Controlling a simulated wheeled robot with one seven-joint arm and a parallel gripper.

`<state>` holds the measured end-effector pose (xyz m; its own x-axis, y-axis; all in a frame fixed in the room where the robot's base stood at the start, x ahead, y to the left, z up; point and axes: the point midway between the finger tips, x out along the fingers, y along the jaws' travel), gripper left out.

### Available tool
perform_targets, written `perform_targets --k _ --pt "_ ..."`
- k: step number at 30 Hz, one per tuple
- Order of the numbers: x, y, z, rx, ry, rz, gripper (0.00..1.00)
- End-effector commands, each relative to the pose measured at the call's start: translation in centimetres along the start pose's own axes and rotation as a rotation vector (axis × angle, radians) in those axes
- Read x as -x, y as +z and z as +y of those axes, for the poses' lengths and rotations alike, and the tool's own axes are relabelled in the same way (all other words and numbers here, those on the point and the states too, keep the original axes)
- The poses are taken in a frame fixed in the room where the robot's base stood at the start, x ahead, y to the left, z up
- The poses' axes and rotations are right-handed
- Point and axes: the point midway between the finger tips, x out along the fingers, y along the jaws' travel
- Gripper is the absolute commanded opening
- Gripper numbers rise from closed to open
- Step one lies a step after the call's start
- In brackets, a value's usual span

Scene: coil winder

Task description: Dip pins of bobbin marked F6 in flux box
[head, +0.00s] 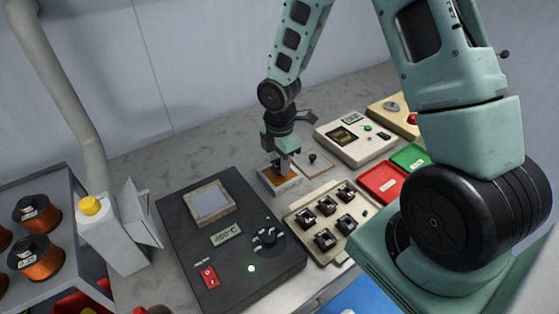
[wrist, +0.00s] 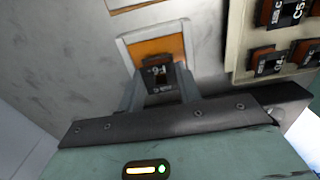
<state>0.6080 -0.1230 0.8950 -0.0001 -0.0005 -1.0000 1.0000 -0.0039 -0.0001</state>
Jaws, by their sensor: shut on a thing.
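My gripper (head: 284,160) points down over the flux box (head: 278,186), a small pale box with an orange-brown inside. In the wrist view, my gripper (wrist: 159,84) is shut on a dark bobbin marked F6 (wrist: 158,70), one finger on each side. The bobbin is over or within the orange opening of the flux box (wrist: 126,50). Its pins are hidden beneath it, so I cannot tell whether they touch the flux. In the head view the bobbin is mostly hidden by the fingers.
A cream tray (head: 295,221) with several bobbins lies right of the box. A black solder unit (head: 240,255) showing 400°C stands left. Beyond are a tester (head: 352,140), a red bin (head: 382,181) and a green bin (head: 411,158). Wire spools (head: 36,257) are far left.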

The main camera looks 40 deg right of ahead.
Motion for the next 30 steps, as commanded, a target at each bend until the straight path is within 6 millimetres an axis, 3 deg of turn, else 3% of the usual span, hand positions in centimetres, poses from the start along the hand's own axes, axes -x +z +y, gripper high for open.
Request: perform_targets --k 30 --pt "-1.5 0.0 0.0 0.000 0.000 0.000 0.12"
